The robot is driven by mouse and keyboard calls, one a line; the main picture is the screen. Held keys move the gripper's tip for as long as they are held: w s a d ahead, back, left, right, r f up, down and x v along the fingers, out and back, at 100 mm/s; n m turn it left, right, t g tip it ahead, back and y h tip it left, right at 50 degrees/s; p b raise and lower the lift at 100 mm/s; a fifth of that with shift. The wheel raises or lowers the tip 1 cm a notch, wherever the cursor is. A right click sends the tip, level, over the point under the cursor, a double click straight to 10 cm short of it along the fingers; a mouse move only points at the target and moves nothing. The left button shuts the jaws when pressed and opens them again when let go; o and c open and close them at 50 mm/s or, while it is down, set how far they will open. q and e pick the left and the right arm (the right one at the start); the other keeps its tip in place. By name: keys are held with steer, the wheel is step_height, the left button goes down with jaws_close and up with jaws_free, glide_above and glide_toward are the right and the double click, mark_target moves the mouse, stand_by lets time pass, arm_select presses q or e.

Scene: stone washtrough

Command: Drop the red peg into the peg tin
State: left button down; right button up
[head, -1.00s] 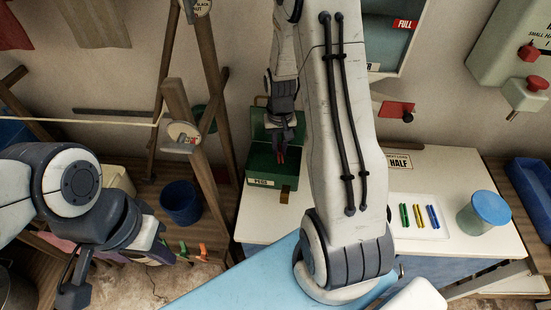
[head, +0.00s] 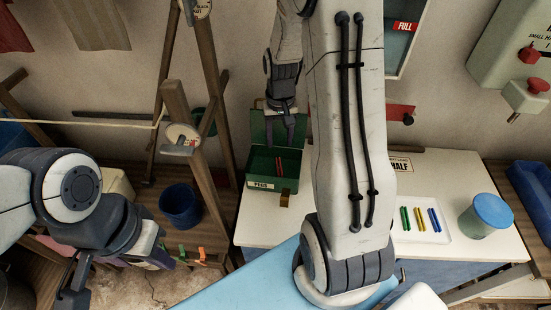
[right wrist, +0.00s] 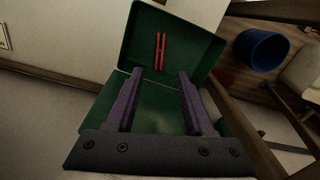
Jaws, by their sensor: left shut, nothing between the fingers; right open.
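The red peg (head: 279,167) lies inside the open green peg tin (head: 259,184), which carries a "PEGS" label and stands at the left end of the white table. In the right wrist view the red peg (right wrist: 160,52) rests on the green floor of the tin (right wrist: 205,48), clear of the fingers. My right gripper (head: 289,142) is open and empty, above the back of the tin near its raised lid. Its two purple fingers (right wrist: 160,105) stand apart in the right wrist view. My left gripper (head: 72,296) is shut and empty at the lower left, far from the tin.
A white tray (head: 440,235) with green, yellow and blue pegs lies right of my right arm, beside a blue-lidded pot (head: 487,216). A wooden stand (head: 188,130) and a blue bucket (head: 180,206) are left of the tin. A light-blue board (head: 240,285) lies in front.

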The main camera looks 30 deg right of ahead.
step_height(320, 180, up, 5)
steer(key=shift+r, duration=0.1)
stand_by(0.5)
steer(key=s+a+r+n, duration=0.2)
steer(key=s+a+n, duration=0.1)
steer(key=a, duration=0.6)
steer(key=s+a+r+n, duration=0.2)
steer(key=s+a+n, duration=0.1)
steer(key=a, duration=0.5)
steer(key=s+a+n+y, duration=0.1)
steer(key=s+a+n, duration=0.5)
steer(key=s, duration=0.9)
steer(key=a, duration=0.2)
steer(key=shift+a+r, duration=0.3)
steer(key=shift+r, duration=0.05)
